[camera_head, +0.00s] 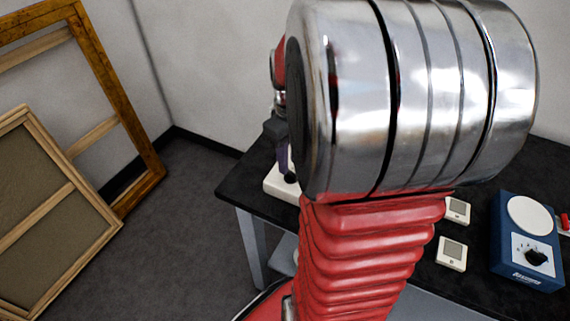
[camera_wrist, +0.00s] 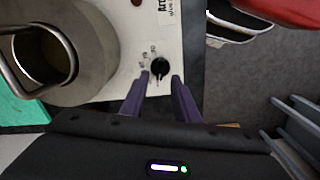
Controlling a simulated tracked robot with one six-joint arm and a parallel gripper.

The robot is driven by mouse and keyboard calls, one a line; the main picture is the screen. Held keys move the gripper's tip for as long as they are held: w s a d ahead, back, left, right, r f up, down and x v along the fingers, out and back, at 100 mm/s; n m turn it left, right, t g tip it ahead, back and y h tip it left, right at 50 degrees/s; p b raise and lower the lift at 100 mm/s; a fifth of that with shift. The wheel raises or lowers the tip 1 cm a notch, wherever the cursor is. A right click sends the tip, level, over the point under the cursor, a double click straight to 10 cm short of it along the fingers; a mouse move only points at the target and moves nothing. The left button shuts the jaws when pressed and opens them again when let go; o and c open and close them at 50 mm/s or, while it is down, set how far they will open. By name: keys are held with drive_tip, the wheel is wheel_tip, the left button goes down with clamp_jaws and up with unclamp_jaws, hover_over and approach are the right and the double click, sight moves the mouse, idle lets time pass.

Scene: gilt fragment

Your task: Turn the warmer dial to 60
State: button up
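The warmer (camera_wrist: 113,85) is a white-topped unit in the wrist view, with a metal pot standing on it. Its black dial (camera_wrist: 160,68) sits near the right edge, with small printed marks on its upper left that are too small to read surely. My gripper (camera_wrist: 160,78) has two purple fingers, spread apart, with their tips at the left and right of the dial; contact cannot be told. In the head view the white warmer (camera_head: 278,187) and the dark dial (camera_head: 290,178) show at the table's left, with my gripper (camera_head: 283,160) above, largely hidden by my arm.
A metal pot (camera_wrist: 70,55) stands close left of the fingers. The black table (camera_head: 240,185) also holds a blue device (camera_head: 525,245) with its own dial and two small white boxes (camera_head: 451,253) at the right. Wooden frames (camera_head: 70,180) lean at the left; the floor between is clear.

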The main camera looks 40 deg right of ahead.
sight(291, 175)
drive_tip(key=shift+f, duration=1.6)
drive_tip(key=shift+c, duration=0.5)
clamp_jaws()
drive_tip(key=shift+a, duration=0.2)
drive_tip(key=shift+d, duration=0.1)
